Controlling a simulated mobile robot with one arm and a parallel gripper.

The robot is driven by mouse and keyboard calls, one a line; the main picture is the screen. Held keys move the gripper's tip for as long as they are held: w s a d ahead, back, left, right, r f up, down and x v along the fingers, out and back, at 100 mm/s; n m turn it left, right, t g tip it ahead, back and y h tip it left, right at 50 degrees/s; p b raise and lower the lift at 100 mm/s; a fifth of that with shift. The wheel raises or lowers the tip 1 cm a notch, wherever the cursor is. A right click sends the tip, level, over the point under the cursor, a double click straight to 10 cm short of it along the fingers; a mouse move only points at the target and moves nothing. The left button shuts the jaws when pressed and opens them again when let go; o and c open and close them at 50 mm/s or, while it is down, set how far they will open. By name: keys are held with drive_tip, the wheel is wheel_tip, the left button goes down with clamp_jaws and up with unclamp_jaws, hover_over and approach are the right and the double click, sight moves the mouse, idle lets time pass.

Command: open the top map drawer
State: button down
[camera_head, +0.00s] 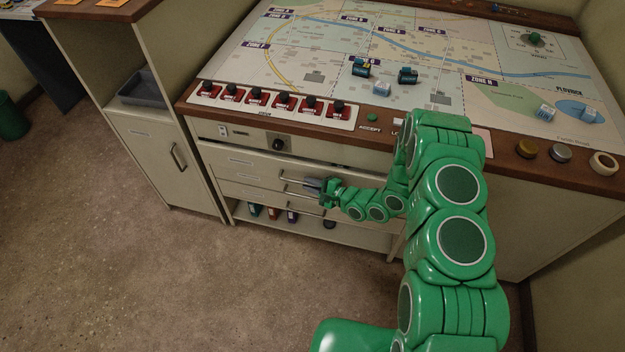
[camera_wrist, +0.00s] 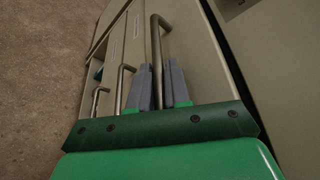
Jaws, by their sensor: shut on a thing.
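The top map drawer (camera_head: 245,162) is the uppermost cream drawer front under the map console. A dark gap shows along its upper edge; the drawer appears to stand slightly out, but I cannot tell how far. Its bar handle (camera_wrist: 156,50) runs between the two grey fingers in the wrist view. My gripper (camera_head: 314,184) is shut on this handle, and it also shows in the wrist view (camera_wrist: 162,85). The fingers hide part of the handle. The lower handles (camera_wrist: 122,85) are clear of the fingers.
A cabinet (camera_head: 155,150) with a grey tray (camera_head: 143,90) stands at the left. The console top (camera_head: 300,60) overhangs the drawers. The floor (camera_head: 150,270) in front is clear.

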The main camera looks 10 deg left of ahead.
drive_tip(key=s, duration=2.8)
drive_tip(key=shift+s, duration=0.25)
drive_tip(key=c, duration=1.4)
unclamp_jaws()
drive_tip(key=shift+c, duration=0.2)
drive_tip(key=shift+d, duration=0.1)
drive_tip(key=f+v, duration=0.3)
drive_tip(key=v, duration=1.1)
drive_tip(key=shift+s+d+r, duration=0.2)
drive_tip(key=shift+d+r, duration=0.15)
drive_tip(key=shift+d, duration=0.1)
